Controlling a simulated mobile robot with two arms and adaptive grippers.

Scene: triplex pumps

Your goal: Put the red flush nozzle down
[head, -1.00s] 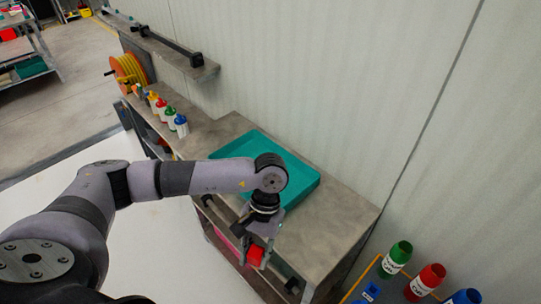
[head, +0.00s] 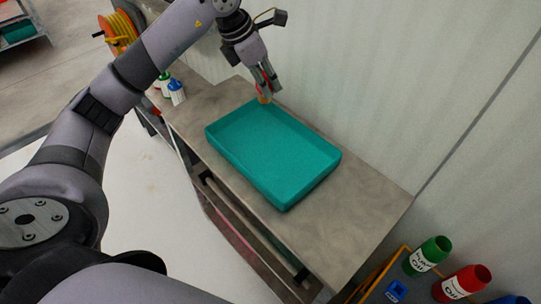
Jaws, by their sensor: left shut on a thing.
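My left gripper (head: 266,87) is shut on the red flush nozzle (head: 265,77). Only a little red shows between the fingers, which hide most of the nozzle. A small orange-tan piece (head: 265,99) shows just below the fingertips; I cannot tell whether it is part of the nozzle. The gripper points down at the far edge of the teal tray (head: 223,146), and I cannot tell whether the held thing touches the bench or tray rim. The tray looks empty. My right gripper is not in view.
The tray stands on a grey bench (head: 350,222) against a pale wall. Bare bench top lies to the right of the tray. White bottles (head: 176,92) and an orange hose reel (head: 120,30) are at the left. Green (head: 430,252) and red (head: 465,282) bottles stand lower right.

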